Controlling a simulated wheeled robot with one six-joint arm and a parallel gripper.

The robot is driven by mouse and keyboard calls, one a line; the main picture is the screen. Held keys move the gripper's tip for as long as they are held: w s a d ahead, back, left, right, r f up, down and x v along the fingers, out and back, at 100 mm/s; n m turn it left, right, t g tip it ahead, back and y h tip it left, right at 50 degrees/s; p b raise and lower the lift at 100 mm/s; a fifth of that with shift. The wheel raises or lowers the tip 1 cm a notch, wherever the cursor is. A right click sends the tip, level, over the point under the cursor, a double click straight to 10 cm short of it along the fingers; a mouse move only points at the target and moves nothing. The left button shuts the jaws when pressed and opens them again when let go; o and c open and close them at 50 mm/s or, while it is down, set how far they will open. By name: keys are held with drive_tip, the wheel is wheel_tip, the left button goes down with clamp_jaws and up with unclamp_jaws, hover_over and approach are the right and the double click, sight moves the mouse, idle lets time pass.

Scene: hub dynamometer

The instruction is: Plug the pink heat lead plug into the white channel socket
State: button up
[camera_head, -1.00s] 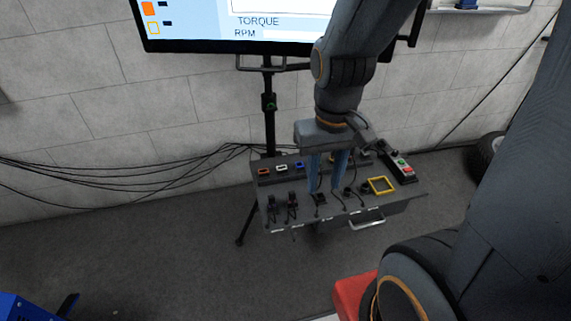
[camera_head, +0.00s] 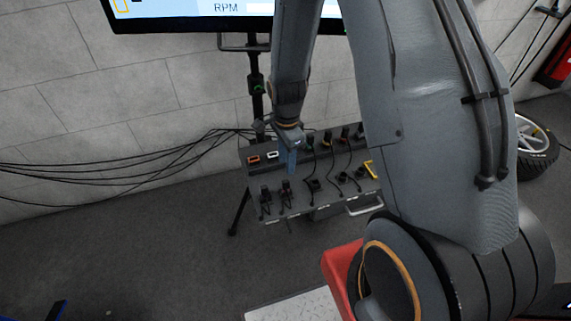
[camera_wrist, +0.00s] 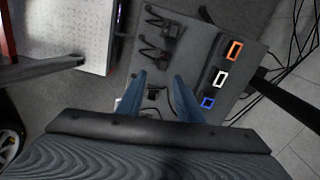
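The white channel socket (camera_head: 272,155) is a small white-rimmed slot on the panel's back row. In the wrist view the white socket (camera_wrist: 220,79) lies between the orange and blue ones, and its slot looks empty. My gripper (camera_head: 290,172) is over the left part of the panel, just right of the white socket. In the wrist view my gripper (camera_wrist: 158,78) has its two blue fingers apart, with no plug clearly held. Dark lead plugs stand in the front row. I cannot tell which one is pink. One dark plug (camera_wrist: 154,95) shows between the fingers, seemingly on the panel.
An orange-rimmed socket (camera_head: 254,159) is left of the white one, and a blue-rimmed socket (camera_wrist: 207,102) is on its other side. Leads run up from the panel's right half. A monitor (camera_head: 180,14) hangs behind on a stand. Open floor lies to the left.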

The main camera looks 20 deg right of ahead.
sight(286, 181)
drive_tip(key=f, duration=0.1)
drive_tip(key=f+m, duration=0.1)
drive_tip(key=shift+w+f, duration=0.3)
drive_tip(key=shift+w, duration=0.1)
wheel_tip(286, 181, down, 5)
drive_tip(key=b, duration=0.4)
drive_tip(key=shift+f+b, duration=0.9)
drive_tip(key=shift+f, duration=1)
clamp_jaws()
drive_tip(key=shift+r, duration=0.2)
drive_tip(key=shift+r+p, duration=2.85)
drive_tip(key=shift+r, duration=0.6)
